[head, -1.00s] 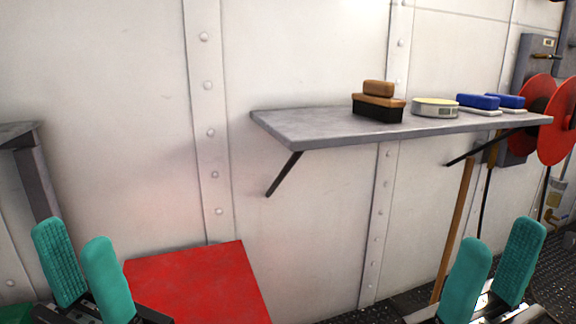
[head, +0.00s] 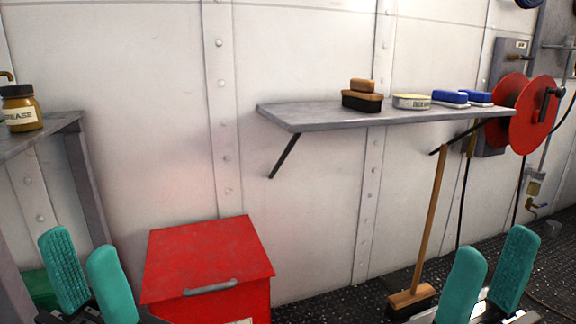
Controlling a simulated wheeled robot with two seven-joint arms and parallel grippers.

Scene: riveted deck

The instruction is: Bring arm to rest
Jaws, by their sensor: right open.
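My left gripper (head: 88,274) is at the lower left of the head view, with its two teal fingers apart and nothing between them. My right gripper (head: 489,272) is at the lower right, with its teal fingers apart and nothing between them. Both fingers of each gripper point upward in the picture. Neither gripper is seen touching anything. The lower parts of both arms are cut off by the bottom edge.
A red box (head: 205,255) with a handle stands between the grippers. A wall shelf (head: 330,119) holds brushes (head: 362,98), a tin (head: 411,101) and blue-topped blocks (head: 450,97). A broom (head: 430,220) leans behind my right gripper. A grease jar (head: 20,110) stands on the left bench.

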